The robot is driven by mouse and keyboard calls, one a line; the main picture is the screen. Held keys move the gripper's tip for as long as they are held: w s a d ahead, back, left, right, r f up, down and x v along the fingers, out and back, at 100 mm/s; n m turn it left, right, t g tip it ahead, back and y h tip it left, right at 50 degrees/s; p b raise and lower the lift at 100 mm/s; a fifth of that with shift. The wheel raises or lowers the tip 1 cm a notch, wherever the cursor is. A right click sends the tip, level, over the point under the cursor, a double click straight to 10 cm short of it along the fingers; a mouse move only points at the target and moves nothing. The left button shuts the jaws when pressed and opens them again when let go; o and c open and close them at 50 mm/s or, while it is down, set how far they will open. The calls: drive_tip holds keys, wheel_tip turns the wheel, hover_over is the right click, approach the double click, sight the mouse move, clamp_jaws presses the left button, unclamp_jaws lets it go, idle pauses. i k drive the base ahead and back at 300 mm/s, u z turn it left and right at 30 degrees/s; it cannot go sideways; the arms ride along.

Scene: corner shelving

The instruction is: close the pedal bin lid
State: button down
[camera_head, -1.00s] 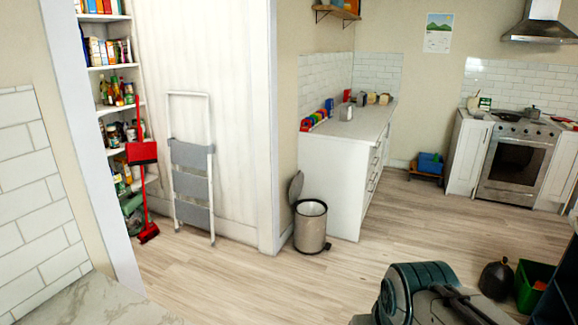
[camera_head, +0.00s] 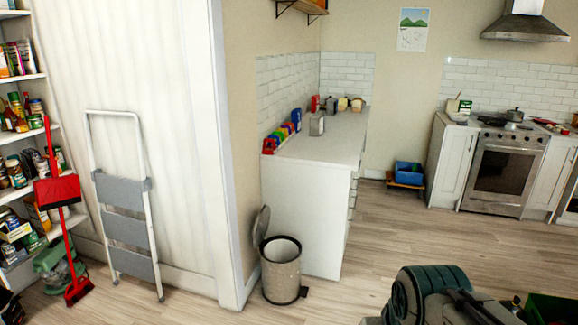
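The pedal bin (camera_head: 281,273) stands on the floor against the end of the white counter, beside the wall corner. It is a grey cylinder with a dark pedal (camera_head: 304,291) at its lower right. Its lid (camera_head: 261,226) is open, standing nearly upright at the back left of the rim. The inside looks pale and I see nothing in it. Part of my arm shows at the bottom right, well to the right of the bin. My gripper is not in view.
A folding step stool (camera_head: 125,205) leans on the white wall left of the bin. A red broom and dustpan (camera_head: 58,191) stand by the pantry shelves (camera_head: 22,78). A blue crate (camera_head: 409,173) sits beyond the counter (camera_head: 320,145). The wooden floor (camera_head: 200,309) before the bin is clear.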

sight(261, 225)
drive_tip(key=i, duration=1.6)
drive_tip(key=u, duration=0.3)
drive_tip(key=i, duration=1.9)
drive_tip(key=u, duration=0.25)
